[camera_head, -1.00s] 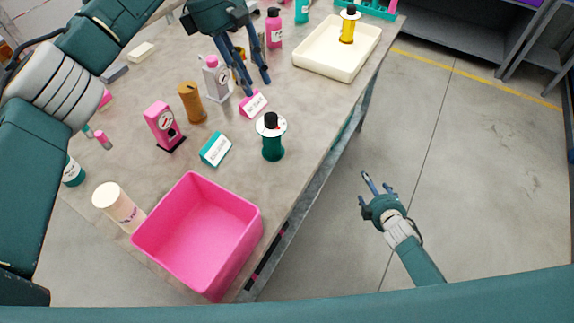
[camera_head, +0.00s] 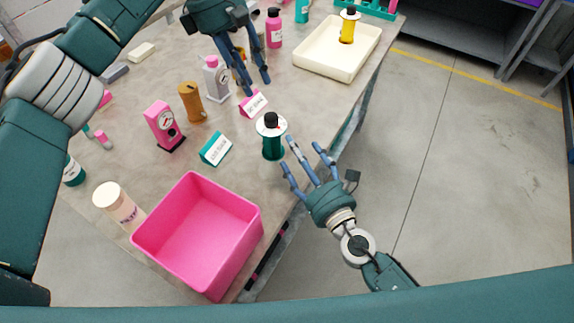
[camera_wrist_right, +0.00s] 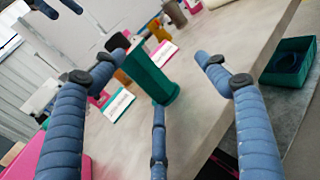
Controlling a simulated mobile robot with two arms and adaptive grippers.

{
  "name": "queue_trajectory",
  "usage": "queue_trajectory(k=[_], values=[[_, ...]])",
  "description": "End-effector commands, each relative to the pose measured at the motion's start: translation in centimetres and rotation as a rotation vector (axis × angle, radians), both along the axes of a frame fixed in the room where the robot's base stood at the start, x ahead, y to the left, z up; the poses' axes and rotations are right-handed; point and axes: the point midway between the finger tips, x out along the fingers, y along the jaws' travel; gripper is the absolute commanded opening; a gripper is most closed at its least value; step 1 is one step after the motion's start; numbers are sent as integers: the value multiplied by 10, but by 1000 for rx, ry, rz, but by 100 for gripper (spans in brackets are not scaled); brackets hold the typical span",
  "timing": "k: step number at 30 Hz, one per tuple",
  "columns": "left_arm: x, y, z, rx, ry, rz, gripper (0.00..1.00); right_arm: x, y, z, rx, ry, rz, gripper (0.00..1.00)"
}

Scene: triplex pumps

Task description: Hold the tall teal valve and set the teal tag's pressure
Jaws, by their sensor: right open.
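The tall teal valve (camera_head: 273,146) stands upright near the table's right edge, with a white dial and black knob on top. It also shows in the right wrist view (camera_wrist_right: 150,76), ahead of the spread fingers. The teal tag (camera_head: 216,149), with a white label, sits on the table left of the valve; its writing is too small to read. My right gripper (camera_head: 302,160) is open and empty, at the table edge just right of the valve, apart from it. My left gripper (camera_head: 256,84) hangs over the table farther back, fingers apart, with nothing visibly held.
A pink bin (camera_head: 197,228) stands at the front, near a white-lidded jar (camera_head: 118,207). A pink gauge (camera_head: 164,126), brown bottle (camera_head: 192,102), grey pump (camera_head: 216,78) and pink tag (camera_head: 253,103) stand behind the teal tag. A cream tray (camera_head: 336,60) holds a yellow valve (camera_head: 348,26).

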Motion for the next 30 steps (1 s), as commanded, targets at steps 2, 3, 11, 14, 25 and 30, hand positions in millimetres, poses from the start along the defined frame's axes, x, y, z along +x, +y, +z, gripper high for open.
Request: queue_trajectory(k=[2, 3, 11, 14, 25, 30], values=[[0, 0, 0, 0, 0, 0, 31, -19, 16, 2, -65, -33, 13, 74], [0, 0, 0, 0, 0, 0, 31, -26, 21, 4, -92, -49, 17, 74], [0, 0, 0, 0, 0, 0, 31, -28, 38, 8, -150, -84, 22, 74], [0, 0, 0, 0, 0, 0, 31, -13, 44, 8, -146, -84, 22, 74], [0, 0, 0, 0, 0, 0, 31, 45, 68, 7, -149, -82, 25, 74], [0, 0, 0, 0, 0, 0, 31, 58, 73, 6, -149, -80, 25, 74]])
